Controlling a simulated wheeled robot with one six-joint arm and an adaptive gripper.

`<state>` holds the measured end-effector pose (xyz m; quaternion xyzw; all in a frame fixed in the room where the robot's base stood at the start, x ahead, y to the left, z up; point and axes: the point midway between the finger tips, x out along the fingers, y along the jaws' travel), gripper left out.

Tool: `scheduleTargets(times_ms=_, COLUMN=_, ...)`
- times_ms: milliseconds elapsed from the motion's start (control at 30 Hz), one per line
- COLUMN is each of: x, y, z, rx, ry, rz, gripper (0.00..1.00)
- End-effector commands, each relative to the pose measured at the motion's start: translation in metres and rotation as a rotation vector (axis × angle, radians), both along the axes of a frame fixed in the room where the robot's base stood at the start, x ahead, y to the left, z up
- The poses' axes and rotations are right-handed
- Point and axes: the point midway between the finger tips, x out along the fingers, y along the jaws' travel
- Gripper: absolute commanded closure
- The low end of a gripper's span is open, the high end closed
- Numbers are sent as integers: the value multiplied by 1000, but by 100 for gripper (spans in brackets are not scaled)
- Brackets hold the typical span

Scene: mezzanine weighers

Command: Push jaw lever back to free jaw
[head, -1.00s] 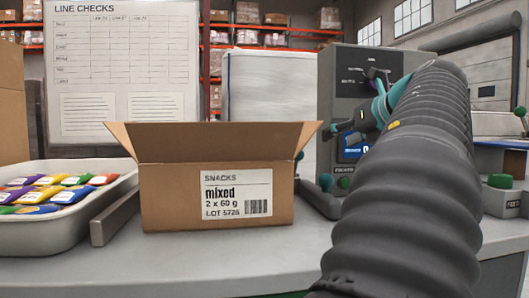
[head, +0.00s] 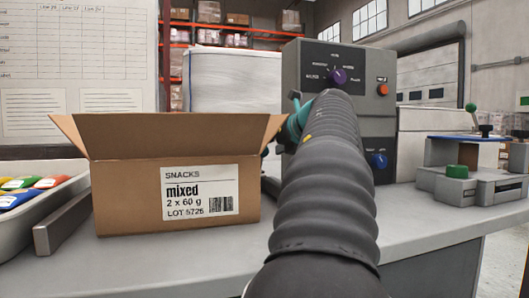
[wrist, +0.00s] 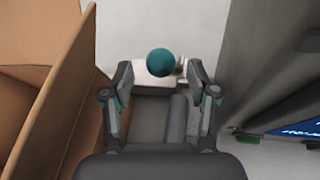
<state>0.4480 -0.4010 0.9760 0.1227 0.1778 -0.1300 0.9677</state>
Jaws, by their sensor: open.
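In the wrist view a round teal ball knob (wrist: 160,62), seen from above, lies between the fingertips of my gripper (wrist: 161,72). It looks like a lever's end; its stem is hidden. My gripper is open, with one finger on each side and a gap to the knob; contact is not visible. A pale block and a grey bar show below the knob. In the head view my arm hides most of this spot, beside the machine's left side. A separate fixture with a green-tipped lever (head: 470,107) and green knob (head: 457,171) stands at right.
An open carton of snacks (head: 165,190) stands close left of my gripper. The grey control machine (head: 312,62) with a purple dial stands to the right. A tray of packets (head: 25,220) is at far left. The bench front right of my arm is clear.

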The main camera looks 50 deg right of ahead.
Motion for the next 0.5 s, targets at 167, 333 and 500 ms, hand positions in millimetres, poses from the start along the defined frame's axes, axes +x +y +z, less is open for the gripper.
scheduleTargets(times_ms=167, x=16, y=-4, z=-7, rx=1, ry=0, rz=1, gripper=41)
scheduleTargets(times_ms=333, x=20, y=-6, z=-8, rx=0, ry=-1, rz=-2, gripper=41)
scheduleTargets(times_ms=500, x=20, y=-6, z=-9, rx=0, ry=-1, rz=-2, gripper=41)
